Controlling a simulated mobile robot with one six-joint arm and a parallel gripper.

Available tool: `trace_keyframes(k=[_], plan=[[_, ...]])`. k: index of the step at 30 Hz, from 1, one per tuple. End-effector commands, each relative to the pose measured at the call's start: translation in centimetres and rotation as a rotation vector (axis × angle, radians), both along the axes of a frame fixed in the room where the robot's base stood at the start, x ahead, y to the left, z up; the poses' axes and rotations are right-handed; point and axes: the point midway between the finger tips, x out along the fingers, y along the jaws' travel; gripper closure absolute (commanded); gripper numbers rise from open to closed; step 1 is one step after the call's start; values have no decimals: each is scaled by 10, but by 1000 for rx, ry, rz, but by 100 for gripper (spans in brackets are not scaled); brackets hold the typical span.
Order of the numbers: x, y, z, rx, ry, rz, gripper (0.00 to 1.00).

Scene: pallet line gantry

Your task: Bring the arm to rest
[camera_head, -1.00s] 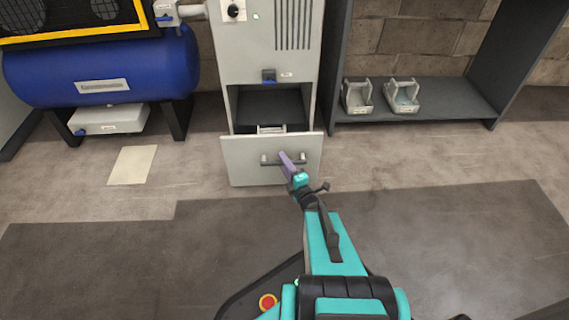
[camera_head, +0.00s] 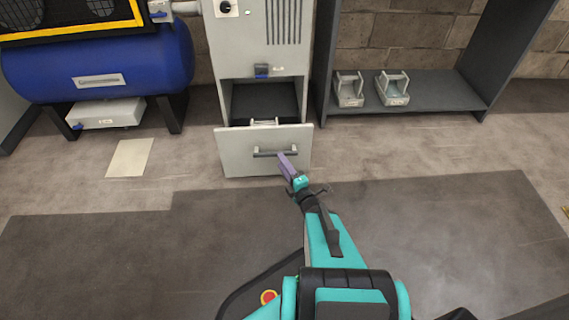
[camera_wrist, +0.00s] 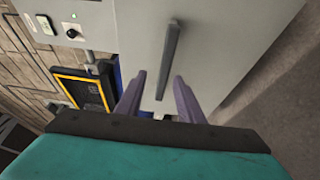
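My gripper (camera_head: 283,156) is in front of the drawer front in the head view, its purple fingers close to the grey bar handle (camera_head: 268,153). In the wrist view the two fingers of my gripper (camera_wrist: 159,75) stand apart with nothing held between them. The handle (camera_wrist: 170,55) lies ahead of them there, and I see no contact. The drawer (camera_head: 235,162) is pulled partly out of the grey cabinet. My teal arm reaches forward from the bottom of the head view.
The cabinet (camera_head: 225,55) has an open bay above the drawer. A blue tank (camera_head: 140,65) stands at the left. A dark shelf unit (camera_head: 440,100) at the right holds two grey trays (camera_head: 349,90), (camera_head: 393,90). The floor (camera_head: 430,220) around my arm is clear.

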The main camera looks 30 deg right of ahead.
Motion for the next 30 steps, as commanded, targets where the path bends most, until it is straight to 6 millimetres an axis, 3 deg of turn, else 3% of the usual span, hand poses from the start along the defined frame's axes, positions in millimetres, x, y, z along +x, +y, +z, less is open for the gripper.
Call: trace_keyframes(k=[1,17,30], plan=[[-18,3,-10,16,22,-15,66],[-18,3,-7,15,23,-15,66],[-15,2,42,14,21,-13,66]])
